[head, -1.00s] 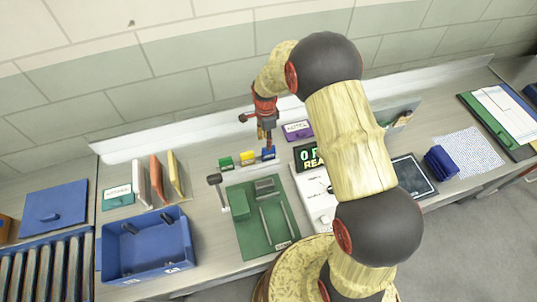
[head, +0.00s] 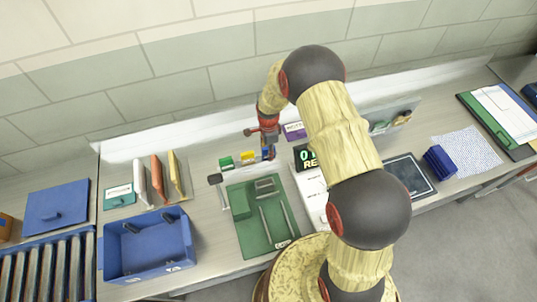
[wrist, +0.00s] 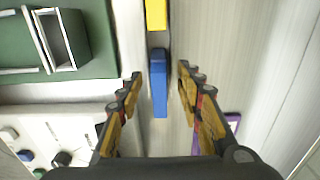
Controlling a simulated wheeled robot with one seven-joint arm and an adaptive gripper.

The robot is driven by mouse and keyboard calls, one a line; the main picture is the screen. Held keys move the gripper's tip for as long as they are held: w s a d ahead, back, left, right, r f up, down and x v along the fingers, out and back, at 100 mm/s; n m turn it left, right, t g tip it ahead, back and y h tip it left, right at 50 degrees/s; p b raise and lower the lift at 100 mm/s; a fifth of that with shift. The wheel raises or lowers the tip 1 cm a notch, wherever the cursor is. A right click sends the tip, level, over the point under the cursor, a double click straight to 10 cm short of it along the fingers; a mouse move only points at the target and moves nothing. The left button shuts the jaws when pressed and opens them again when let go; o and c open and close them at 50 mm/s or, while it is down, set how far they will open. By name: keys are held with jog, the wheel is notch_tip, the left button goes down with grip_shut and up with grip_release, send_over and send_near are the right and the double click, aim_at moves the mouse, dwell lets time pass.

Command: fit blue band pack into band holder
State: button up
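The blue band pack (wrist: 159,80) lies between the spread fingers of my gripper (wrist: 160,75) in the wrist view, with a gap on both sides. In the head view the blue pack (head: 268,154) is partly hidden by my gripper (head: 267,150), which is low over it. The yellow pack (head: 248,156) and green pack (head: 226,163) stand in line to its left. The green fixture (head: 262,218) in front carries a slotted metal holder (head: 266,187), probably the band holder; it also shows at the upper left of the wrist view (wrist: 62,40).
A blue bin (head: 147,247) stands to the left. A white panel with a lit display (head: 308,160) is right of the fixture, partly behind my arm. A purple label block (head: 294,131) stands close to the right of my gripper. The wall is behind.

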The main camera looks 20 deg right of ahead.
jog(key=shift+c, duration=0.7)
jog(key=c, duration=0.8)
grip_shut()
jog(key=shift+r, duration=0.1)
jog(key=shift+r, duration=0.4)
notch_tip(320, 180, up, 2)
jog(key=shift+r+b, duration=0.15)
jog(key=shift+b, duration=0.2)
jog(key=s+a+r+b, duration=0.1)
jog(key=s+a+r, duration=0.4)
jog(key=s+r, duration=0.4)
jog(key=shift+s+a+r, duration=0.2)
jog(key=shift+s, duration=1.6)
